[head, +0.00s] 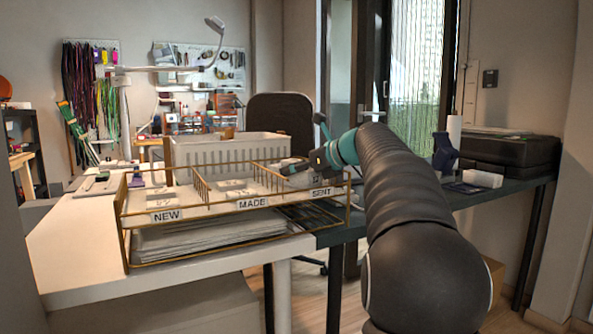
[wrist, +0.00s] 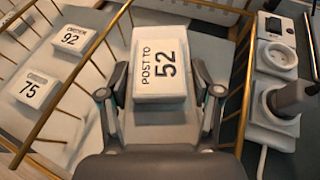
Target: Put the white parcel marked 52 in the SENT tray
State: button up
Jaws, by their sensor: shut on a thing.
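The white parcel marked POST TO 52 (wrist: 160,62) is between the two fingers of my gripper (wrist: 160,100) in the wrist view, its number facing the camera. My gripper is shut on it. Brass wires run on both sides of the parcel. In the head view my gripper (head: 303,167) is over the SENT compartment (head: 321,191) at the right end of the brass wire tray. The fingers hide part of the parcel there. I cannot tell whether the parcel touches the compartment floor.
A power strip with a plug (wrist: 292,98) is just right of the wires. A white slotted crate (head: 225,150) stands behind the tray. Stacked paper (head: 205,236) fills the lower shelf.

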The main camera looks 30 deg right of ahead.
jog(key=o, duration=1.2)
jog(key=shift+f, duration=0.1)
jog(key=shift+c, duration=0.2)
jog(key=shift+r, duration=0.25)
jog(key=p+v, duration=0.1)
jog(key=v, duration=1.1)
jog(key=shift+f, duration=0.1)
